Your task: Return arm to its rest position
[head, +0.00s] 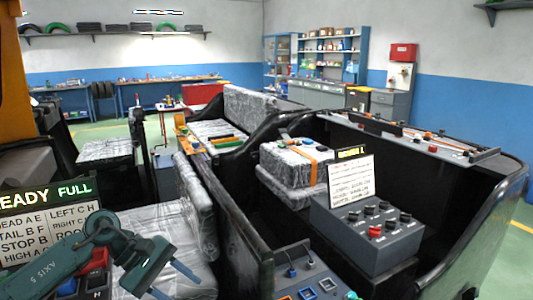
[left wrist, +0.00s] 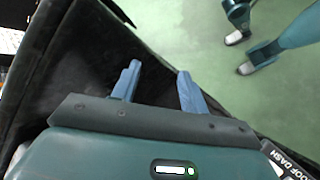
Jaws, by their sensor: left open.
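My left gripper (head: 179,287) is at the lower left of the head view, in front of a plastic-wrapped seat. It also shows in the left wrist view (left wrist: 158,70), with two blue fingers spread apart. Nothing is between the fingers. Beyond them is a dark panel edge and the green floor. My right gripper is not identifiable in either view.
A lit sign board (head: 45,225) and a red switch stand close to my left arm. A wrapped seat (head: 190,262), the black cab wall (head: 238,215) and a grey control box (head: 368,238) are nearby. Open green floor (left wrist: 200,30) shows in the wrist view.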

